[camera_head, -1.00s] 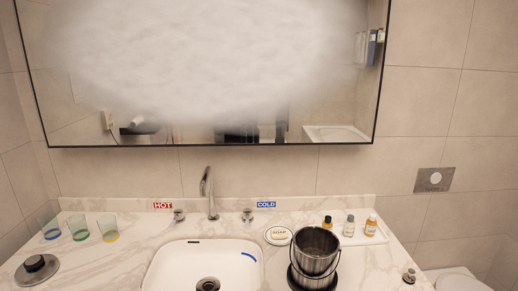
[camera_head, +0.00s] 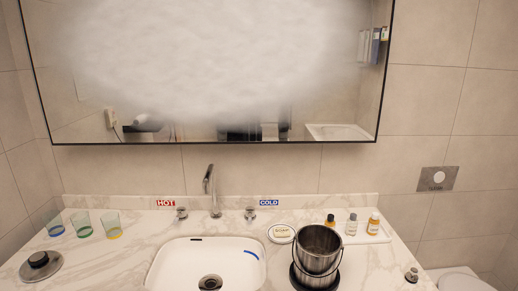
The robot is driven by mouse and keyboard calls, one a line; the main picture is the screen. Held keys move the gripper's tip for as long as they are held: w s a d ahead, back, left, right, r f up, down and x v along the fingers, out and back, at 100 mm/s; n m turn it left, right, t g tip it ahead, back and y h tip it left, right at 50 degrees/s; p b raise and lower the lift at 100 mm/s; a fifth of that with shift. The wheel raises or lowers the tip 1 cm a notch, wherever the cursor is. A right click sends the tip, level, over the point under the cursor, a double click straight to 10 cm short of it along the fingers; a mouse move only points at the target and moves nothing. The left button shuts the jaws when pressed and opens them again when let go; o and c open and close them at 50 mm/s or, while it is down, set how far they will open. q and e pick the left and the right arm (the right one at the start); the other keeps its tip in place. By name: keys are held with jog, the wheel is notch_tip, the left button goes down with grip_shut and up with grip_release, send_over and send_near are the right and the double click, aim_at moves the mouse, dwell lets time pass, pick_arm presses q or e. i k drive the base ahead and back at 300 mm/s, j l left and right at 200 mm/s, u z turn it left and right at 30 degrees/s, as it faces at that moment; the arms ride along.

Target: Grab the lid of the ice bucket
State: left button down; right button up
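The ice bucket (camera_head: 317,253) is a shiny metal pail with a thin handle. It stands upright and open on a dark round base (camera_head: 315,281), to the right of the sink. A round metal lid (camera_head: 40,265) with a black knob lies flat on the counter at the far left, apart from the bucket. It looks like the ice bucket's lid. Neither of my grippers shows in the head view.
The marble counter (camera_head: 120,262) holds several tinted glasses (camera_head: 83,225) at the left. A sink (camera_head: 205,263) with a faucet (camera_head: 210,190) is in the middle. A soap dish (camera_head: 270,237) and a tray of small bottles (camera_head: 365,238) sit at the right. A fogged mirror (camera_head: 210,70) hangs behind.

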aim_at(40, 265)
jog(key=u, duration=1.55)
jog(key=k+j+u, duration=0.15)
jog(key=i+l, duration=0.05)
